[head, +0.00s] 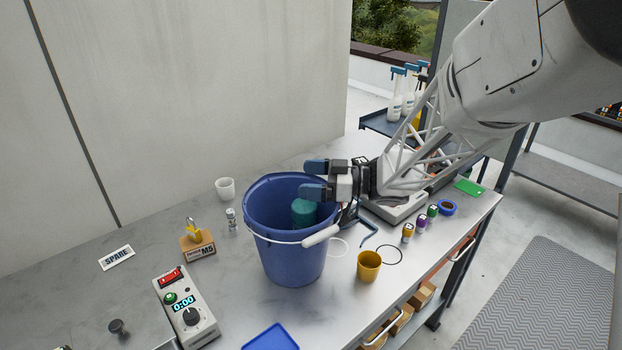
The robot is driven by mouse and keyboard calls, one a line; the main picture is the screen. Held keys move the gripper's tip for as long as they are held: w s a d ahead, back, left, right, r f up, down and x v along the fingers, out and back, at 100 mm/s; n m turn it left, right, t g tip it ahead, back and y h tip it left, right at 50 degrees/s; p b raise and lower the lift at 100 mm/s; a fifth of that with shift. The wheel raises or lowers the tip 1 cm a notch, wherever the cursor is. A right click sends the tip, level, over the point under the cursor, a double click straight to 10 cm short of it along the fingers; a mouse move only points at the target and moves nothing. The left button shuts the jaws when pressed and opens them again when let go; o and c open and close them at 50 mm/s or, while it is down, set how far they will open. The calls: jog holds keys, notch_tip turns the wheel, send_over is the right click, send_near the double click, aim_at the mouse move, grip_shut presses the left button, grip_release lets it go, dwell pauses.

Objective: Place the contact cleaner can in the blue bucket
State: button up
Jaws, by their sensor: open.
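The blue bucket (290,262) stands upright on the grey workbench, its white-gripped handle hanging down at the front. A teal-green cylindrical thing (304,212) is inside it, partly hidden by the bucket wall; it may be the contact cleaner can, but I see no label. My gripper (308,179) is open, its two blue-tipped fingers pointing left over the bucket's back right rim. Nothing shows between the fingers, and the teal thing is below them. I cannot tell whether they touch the rim.
A white cup (225,188), a small bottle (232,219) and a padlock on a wooden block (197,243) stand left of the bucket. A yellow cup (368,266) and small coloured bottles (420,225) are right.

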jog(key=shift+r, duration=0.1)
jog(key=shift+d, duration=1.1)
jog(key=d, duration=0.9)
jog(key=shift+d, duration=0.4)
jog(key=shift+r, duration=0.1)
jog(key=shift+r, duration=0.1)
